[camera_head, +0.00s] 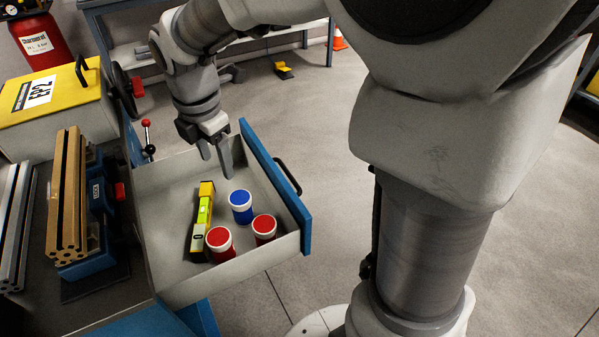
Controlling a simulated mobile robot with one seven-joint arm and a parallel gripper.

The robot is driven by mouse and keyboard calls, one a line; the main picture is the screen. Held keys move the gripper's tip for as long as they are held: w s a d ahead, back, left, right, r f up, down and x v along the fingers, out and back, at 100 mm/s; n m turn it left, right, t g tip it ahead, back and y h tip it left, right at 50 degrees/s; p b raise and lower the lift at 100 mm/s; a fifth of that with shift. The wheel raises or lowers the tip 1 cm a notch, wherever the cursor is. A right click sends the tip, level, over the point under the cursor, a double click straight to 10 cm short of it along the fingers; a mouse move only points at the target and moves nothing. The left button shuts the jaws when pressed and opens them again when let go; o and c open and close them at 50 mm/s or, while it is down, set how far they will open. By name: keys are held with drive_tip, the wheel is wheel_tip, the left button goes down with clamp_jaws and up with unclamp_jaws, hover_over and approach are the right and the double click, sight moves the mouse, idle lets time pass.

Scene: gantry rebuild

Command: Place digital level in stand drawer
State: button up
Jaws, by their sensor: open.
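The digital level (201,218), a yellow and dark bar with a bright green patch, lies inside the open stand drawer (170,278). It rests lengthwise along the drawer floor, left of the jars. The drawer is grey inside with a blue front and a dark handle (287,177). My gripper (216,160) points down over the far part of the drawer, beyond the level and the jars. Its two fingers are apart with nothing between them. How high the fingertips are above the drawer floor is hard to tell.
On the bench at left are metal profiles (68,195), a blue vise (104,212) and a yellow-topped case (45,100). Open floor lies right of the drawer.

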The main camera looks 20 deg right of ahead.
drive_tip(key=s+d+r+m+t, duration=0.2)
drive_tip(key=s+d+m, duration=0.3)
drive_tip(key=s+m, duration=0.3)
drive_tip(key=s+d+r+m+t, duration=0.2)
drive_tip(key=s+d+r+m, duration=0.2)
drive_tip(key=s+m, duration=0.4)
drive_tip(key=d+m, duration=0.1)
drive_tip(key=m, duration=0.6)
drive_tip(key=shift+d+r+m, duration=0.15)
drive_tip(key=shift+d+m, duration=0.15)
drive_tip(key=shift+d, duration=0.05)
drive_tip(key=shift+s, duration=0.1)
wheel_tip(320, 180, up, 13)
drive_tip(key=p, duration=1.2)
drive_tip(key=shift+p, duration=0.3)
drive_tip(key=shift+d+f, duration=0.1)
drive_tip(key=shift+f, duration=0.1)
